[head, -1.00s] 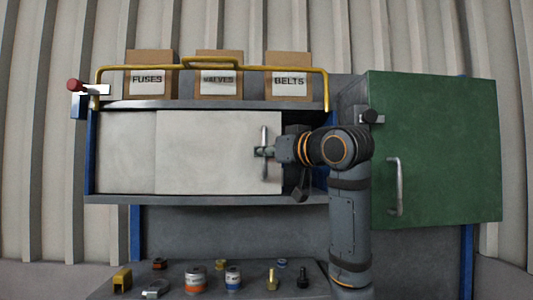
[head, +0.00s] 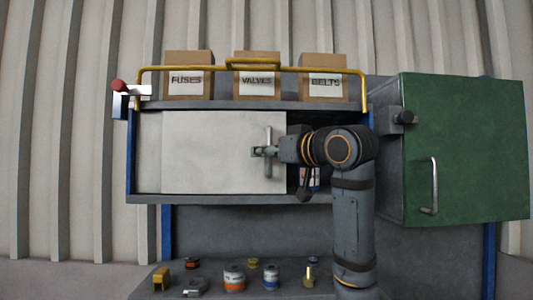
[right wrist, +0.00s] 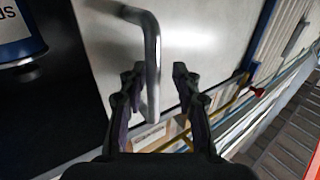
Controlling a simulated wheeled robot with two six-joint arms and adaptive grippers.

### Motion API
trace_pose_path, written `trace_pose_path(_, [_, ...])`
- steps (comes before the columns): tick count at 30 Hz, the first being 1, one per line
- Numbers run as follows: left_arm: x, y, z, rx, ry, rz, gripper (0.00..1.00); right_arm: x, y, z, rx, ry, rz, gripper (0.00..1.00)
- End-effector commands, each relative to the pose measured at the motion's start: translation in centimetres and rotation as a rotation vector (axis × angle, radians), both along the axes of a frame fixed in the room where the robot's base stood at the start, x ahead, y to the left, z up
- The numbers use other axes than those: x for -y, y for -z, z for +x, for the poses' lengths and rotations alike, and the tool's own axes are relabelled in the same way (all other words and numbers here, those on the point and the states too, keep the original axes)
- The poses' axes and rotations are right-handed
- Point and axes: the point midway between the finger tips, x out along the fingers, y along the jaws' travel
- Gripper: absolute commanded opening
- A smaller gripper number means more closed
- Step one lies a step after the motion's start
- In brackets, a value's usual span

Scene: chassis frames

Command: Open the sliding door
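The sliding door (head: 210,150) is a pale panel on the wall cabinet (head: 230,199). It stands partly open, with a dark gap at its right. A second pale panel (head: 148,150) shows behind its left edge. The door's upright metal handle (head: 268,135) is near its right edge; it also shows in the right wrist view (right wrist: 151,50). My right gripper (head: 264,151) is at the handle. In the right wrist view its two fingers (right wrist: 157,75) stand apart on either side of the bar, the left finger closer to it. My left gripper is not in view.
Boxes of fuses (head: 188,77), valves (head: 257,77) and belts (head: 323,77) stand on top behind a yellow rail (head: 300,69). A green hinged door (head: 470,150) is at right. A red-knobbed lever (head: 119,86) is at left. Small parts lie on the bench below.

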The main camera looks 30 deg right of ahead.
Motion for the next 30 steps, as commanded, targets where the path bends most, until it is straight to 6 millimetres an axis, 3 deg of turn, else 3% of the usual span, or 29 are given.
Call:
trace_pose_path(8, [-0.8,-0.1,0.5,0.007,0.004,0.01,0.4,0.1,-0.2,-0.1,0.004,0.002,0.0,0.35])
trace_pose_path(11, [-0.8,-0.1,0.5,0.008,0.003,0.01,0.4,0.2,-0.3,-1.0,0.006,0.004,0.0,0.35])
trace_pose_path(22, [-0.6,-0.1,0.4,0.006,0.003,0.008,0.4,0.3,-0.2,-9.4,0.005,0.007,-0.005,0.35])
trace_pose_path(30, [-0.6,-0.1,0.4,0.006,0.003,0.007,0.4,0.3,-0.2,-12.0,0.002,0.002,-0.001,0.35])
